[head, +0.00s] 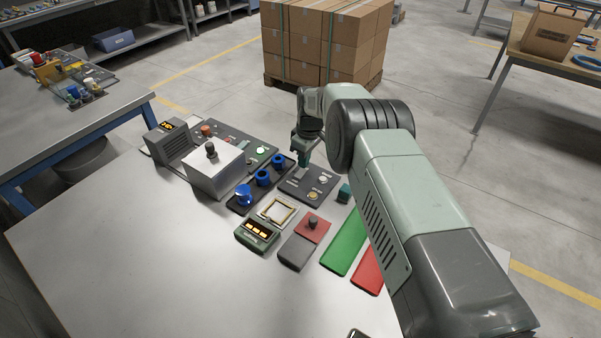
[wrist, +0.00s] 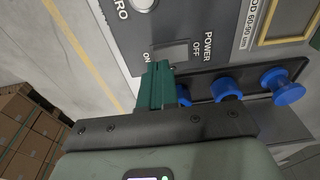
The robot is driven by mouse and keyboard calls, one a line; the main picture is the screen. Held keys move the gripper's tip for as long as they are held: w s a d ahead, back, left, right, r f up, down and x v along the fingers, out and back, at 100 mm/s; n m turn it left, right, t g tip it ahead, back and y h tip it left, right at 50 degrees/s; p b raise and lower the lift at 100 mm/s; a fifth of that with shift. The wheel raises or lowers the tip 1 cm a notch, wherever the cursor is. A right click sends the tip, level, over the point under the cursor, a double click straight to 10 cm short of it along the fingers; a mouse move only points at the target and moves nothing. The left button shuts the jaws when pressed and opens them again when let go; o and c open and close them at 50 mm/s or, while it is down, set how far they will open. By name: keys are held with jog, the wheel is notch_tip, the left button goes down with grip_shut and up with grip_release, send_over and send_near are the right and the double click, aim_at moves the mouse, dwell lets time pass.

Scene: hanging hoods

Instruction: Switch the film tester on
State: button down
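A dark grey panel (head: 302,188) with pale round buttons lies on the table in the head view, below my gripper (head: 303,160). In the wrist view a grey panel (wrist: 190,25) carries a grey rocker switch (wrist: 169,53) labelled POWER and ON, and a round white button (wrist: 143,4) beside the partly cut-off word ZERO. My gripper also shows in the wrist view (wrist: 156,70), its green fingers together and empty. The fingertips overlap the lower left of the switch; whether they touch it cannot be told. No label reading film tester is legible.
A black holder (head: 238,208) with blue cups (head: 262,177) stands left of my gripper. A white box with a black knob (head: 213,170) stands farther left. Green (head: 345,243) and red (head: 368,270) strips lie nearer. The table's front left is clear.

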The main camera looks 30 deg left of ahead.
jog(key=shift+f, duration=0.8)
jog(key=shift+r, duration=3.55)
